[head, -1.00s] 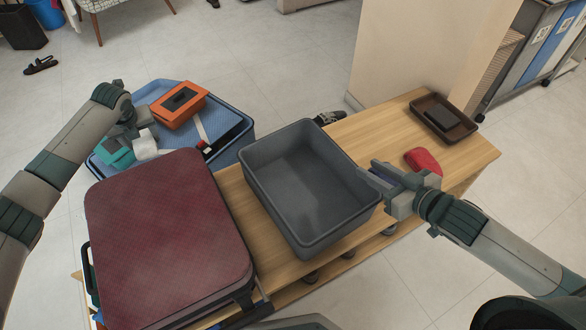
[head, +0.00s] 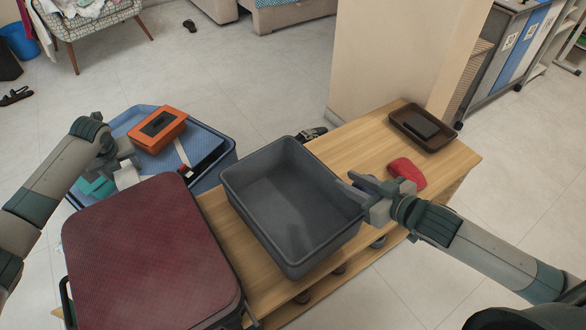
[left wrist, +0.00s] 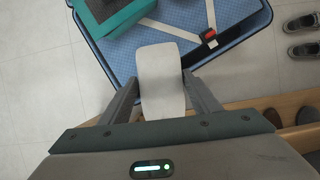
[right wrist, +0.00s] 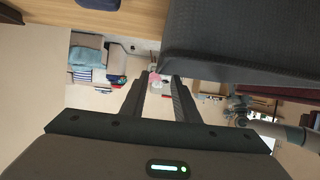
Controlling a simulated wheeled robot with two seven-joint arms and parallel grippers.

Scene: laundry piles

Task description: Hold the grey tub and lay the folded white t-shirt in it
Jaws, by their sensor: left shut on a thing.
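The grey tub (head: 255,225) stands upright on the wooden table and looks empty in the head view. Its dark side fills the upper right of the right wrist view (right wrist: 240,50). The folded white t-shirt (left wrist: 160,75) is a small pale bundle between my left gripper's fingers (left wrist: 163,85). In the head view, the left gripper (head: 125,165) holds the shirt (head: 127,178) above the blue suitcase, left of the tub. My right gripper (head: 352,188) is at the tub's right wall, its fingers apart. Contact with the rim is unclear.
A closed maroon suitcase (head: 150,255) lies left of the tub. The open blue suitcase (head: 222,162) behind it holds an orange box (head: 158,129) and a teal item (left wrist: 115,15). A red pouch (head: 406,172) and brown tray (head: 400,119) lie on the table (head: 350,150) at right.

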